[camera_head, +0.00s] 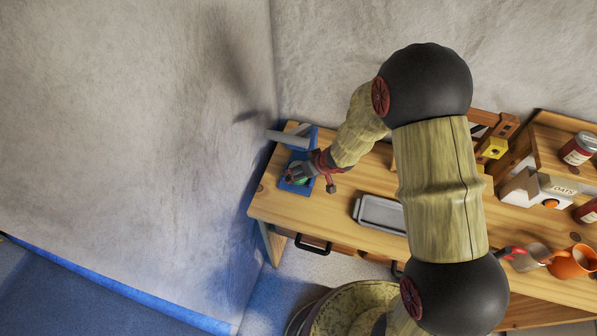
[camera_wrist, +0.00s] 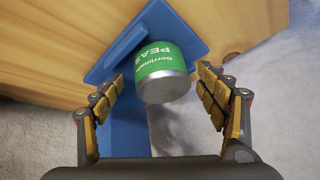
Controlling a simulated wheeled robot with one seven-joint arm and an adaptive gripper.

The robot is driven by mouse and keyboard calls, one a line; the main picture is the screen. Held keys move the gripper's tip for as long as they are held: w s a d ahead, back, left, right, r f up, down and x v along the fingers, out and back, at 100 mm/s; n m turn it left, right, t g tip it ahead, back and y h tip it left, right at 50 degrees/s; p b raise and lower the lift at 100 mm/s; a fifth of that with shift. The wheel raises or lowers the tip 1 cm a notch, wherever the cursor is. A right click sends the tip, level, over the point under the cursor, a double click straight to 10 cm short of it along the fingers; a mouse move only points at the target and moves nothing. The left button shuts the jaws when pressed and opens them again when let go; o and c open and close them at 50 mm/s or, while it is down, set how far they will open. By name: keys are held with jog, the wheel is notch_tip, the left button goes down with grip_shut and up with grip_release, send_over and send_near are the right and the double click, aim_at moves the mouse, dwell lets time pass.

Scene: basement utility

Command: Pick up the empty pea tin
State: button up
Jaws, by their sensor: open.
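The pea tin (camera_wrist: 160,66) has a green label reading "PEAS" and a grey metal end facing the wrist camera. In the wrist view it lies between my open fingers, with gaps at both sides, against a blue stand (camera_wrist: 119,55). My gripper (camera_wrist: 158,98) is open and empty. In the head view my gripper (camera_head: 303,176) is at the left end of the wooden bench, over the blue stand (camera_head: 298,188). There the tin is mostly hidden by the gripper, with only a bit of green showing.
The wooden bench (camera_head: 350,215) stands along the wall. A grey tray (camera_head: 380,213) lies right of my gripper. Farther right are an oats box (camera_head: 540,188), a red-labelled can (camera_head: 579,148) and an orange mug (camera_head: 571,262). A grey wall (camera_head: 200,100) is close on the left.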

jog(key=x, duration=0.2)
jog(key=shift+w+a+f+b, duration=0.1)
jog(key=shift+a+f+b, duration=0.05)
jog(key=shift+f+b, duration=0.2)
jog(key=c, duration=0.3)
jog(key=c, duration=1.1)
jog(key=shift+c, duration=0.3)
jog(key=shift+r+p, duration=0.4)
jog(key=shift+p, duration=0.25)
